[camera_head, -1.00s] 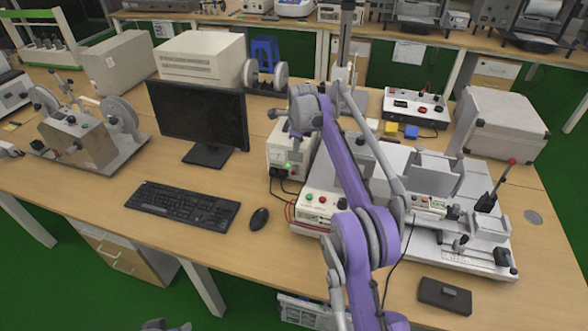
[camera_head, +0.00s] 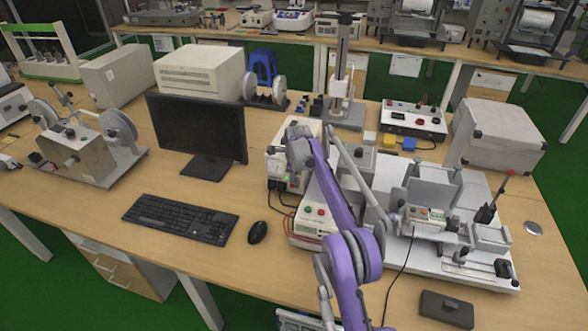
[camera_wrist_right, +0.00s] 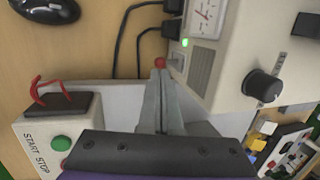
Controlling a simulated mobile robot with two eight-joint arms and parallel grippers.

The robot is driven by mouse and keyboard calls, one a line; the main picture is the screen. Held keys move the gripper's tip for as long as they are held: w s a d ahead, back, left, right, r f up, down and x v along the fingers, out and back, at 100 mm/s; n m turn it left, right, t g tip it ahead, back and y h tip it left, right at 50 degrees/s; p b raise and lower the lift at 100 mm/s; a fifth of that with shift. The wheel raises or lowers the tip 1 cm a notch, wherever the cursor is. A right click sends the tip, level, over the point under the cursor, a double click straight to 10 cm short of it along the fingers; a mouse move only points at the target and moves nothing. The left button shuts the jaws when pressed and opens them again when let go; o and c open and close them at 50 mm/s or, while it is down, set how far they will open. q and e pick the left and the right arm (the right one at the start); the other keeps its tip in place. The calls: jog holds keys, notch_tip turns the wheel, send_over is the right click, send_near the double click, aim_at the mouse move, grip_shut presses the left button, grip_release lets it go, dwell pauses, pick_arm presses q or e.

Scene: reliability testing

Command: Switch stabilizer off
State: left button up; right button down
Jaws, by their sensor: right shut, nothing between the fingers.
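The stabilizer is a white box (camera_head: 271,163) right of the monitor, partly hidden by my right arm. In the right wrist view its front panel (camera_wrist_right: 228,68) shows a dial gauge (camera_wrist_right: 204,16), a lit green lamp (camera_wrist_right: 185,42) and a black knob (camera_wrist_right: 262,86). A small red part (camera_wrist_right: 174,62) lies by the panel's lower edge, partly behind my fingertips. My right gripper (camera_wrist_right: 160,74) is shut and empty, its tips close to that red part; I cannot tell whether they touch. In the head view the arm hides the fingertips. My left gripper is not in view.
A control box (camera_head: 308,232) with start and stop buttons (camera_wrist_right: 61,144) stands in front of the stabilizer. Black cables (camera_wrist_right: 118,40) run beside the panel. The mouse (camera_head: 257,232) and keyboard (camera_head: 180,218) lie to the left. A white machine bed (camera_head: 470,262) lies to the right.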

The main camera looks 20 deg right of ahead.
aim_at(292, 186)
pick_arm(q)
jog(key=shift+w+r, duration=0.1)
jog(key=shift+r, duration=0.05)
pick_arm(e)
jog(key=shift+x, duration=1.4)
